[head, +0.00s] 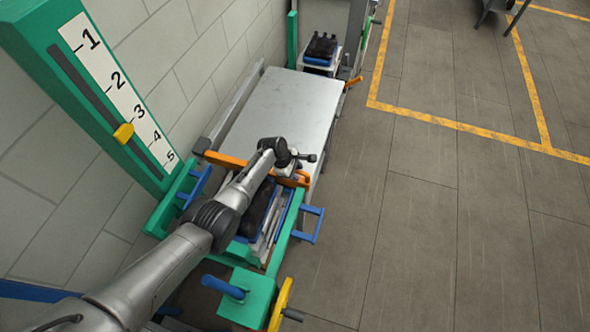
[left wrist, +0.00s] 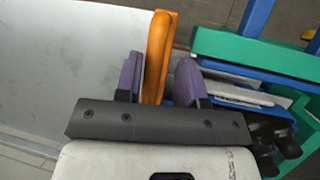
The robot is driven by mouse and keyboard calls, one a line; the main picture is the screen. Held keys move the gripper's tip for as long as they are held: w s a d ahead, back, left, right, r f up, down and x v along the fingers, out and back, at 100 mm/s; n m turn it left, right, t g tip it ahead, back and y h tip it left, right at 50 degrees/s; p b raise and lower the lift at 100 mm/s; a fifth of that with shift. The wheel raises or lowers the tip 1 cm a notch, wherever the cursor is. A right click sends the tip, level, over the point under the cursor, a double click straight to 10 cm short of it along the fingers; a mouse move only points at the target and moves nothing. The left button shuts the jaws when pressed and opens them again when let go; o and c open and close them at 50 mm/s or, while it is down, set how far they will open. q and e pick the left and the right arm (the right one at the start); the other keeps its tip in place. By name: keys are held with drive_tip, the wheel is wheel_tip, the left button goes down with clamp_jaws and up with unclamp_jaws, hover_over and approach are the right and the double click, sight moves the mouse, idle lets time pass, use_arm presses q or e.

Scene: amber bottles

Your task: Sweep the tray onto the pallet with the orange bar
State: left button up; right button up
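The orange bar (head: 228,161) lies across the near end of a grey metal table. In the left wrist view the orange bar (left wrist: 158,50) stands between the two purple fingers of my left gripper (left wrist: 158,75). The bar is close to one finger, and a gap shows on the other side, so the gripper looks open around it. In the head view my left gripper (head: 290,160) is at the bar's right part. A blue tray (head: 284,214) with dark bottles sits in a green frame on the near side of the bar, partly hidden by my arm. My right gripper is out of view.
The bare metal table top (head: 285,105) stretches away beyond the bar. At its far end, dark bottles (head: 322,45) stand in another blue tray (head: 318,62). A green gauge board (head: 95,90) with a yellow pointer stands at left. A yellow handwheel (head: 280,305) is at the near side.

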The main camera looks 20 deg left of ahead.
use_arm(q)
drive_tip(key=shift+o, duration=0.5)
drive_tip(key=shift+a, duration=0.1)
drive_tip(key=shift+r, duration=0.3)
drive_tip(key=p+v, duration=0.3)
drive_tip(key=v, duration=1)
drive_tip(key=shift+p, duration=0.35)
drive_tip(key=shift+a+r, duration=0.1)
drive_tip(key=shift+a, duration=0.05)
drive_tip(key=shift+s, duration=0.1)
